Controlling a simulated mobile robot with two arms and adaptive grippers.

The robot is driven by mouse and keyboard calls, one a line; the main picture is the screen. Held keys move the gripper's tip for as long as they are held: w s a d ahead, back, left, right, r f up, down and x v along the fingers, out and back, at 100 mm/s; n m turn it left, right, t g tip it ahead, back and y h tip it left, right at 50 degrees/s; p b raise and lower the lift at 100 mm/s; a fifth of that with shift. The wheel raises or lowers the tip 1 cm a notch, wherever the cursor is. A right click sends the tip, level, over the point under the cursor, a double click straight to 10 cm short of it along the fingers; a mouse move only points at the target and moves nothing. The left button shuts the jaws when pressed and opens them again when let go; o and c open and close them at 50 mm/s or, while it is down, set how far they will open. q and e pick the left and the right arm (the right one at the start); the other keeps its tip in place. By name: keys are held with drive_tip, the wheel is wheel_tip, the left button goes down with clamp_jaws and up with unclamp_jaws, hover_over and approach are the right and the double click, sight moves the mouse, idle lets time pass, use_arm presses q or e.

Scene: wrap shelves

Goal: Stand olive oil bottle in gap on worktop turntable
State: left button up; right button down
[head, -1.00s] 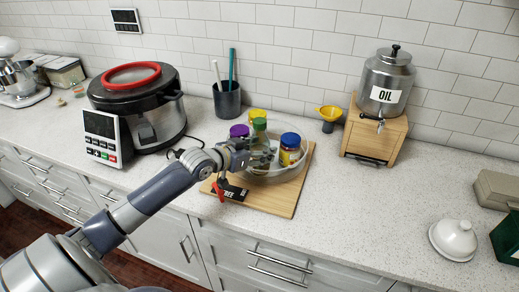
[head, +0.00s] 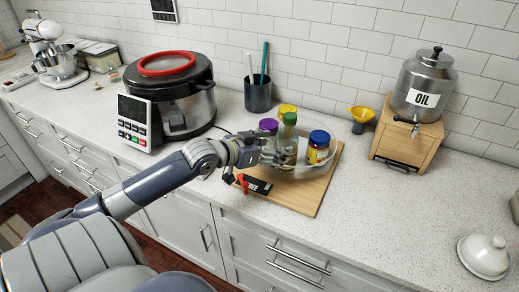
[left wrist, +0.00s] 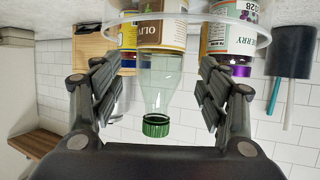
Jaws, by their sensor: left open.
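The olive oil bottle (head: 289,146), clear green glass with a green cap, stands upright in the clear-rimmed turntable (head: 290,174) on the worktop. Purple-lidded (head: 268,126), yellow-lidded (head: 287,109) and blue-lidded (head: 319,146) jars stand around it. My left gripper (head: 277,156) is at the bottle, open. In the left wrist view, which is upside down, the bottle (left wrist: 160,80) is between the spread fingers of the gripper (left wrist: 158,100), with space on both sides. The bottle's base is hidden. My right gripper is not in view.
A wooden board (head: 309,197) lies under the turntable, with a dark labelled item (head: 257,184) at its front. A pressure cooker (head: 170,95) is left, a utensil cup (head: 257,94) behind.

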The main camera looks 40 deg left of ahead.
use_arm(q)
drive_tip(key=v, duration=0.5)
drive_tip(key=shift+s+r, duration=0.1)
drive_tip(key=shift+s, duration=0.05)
idle(0.7)
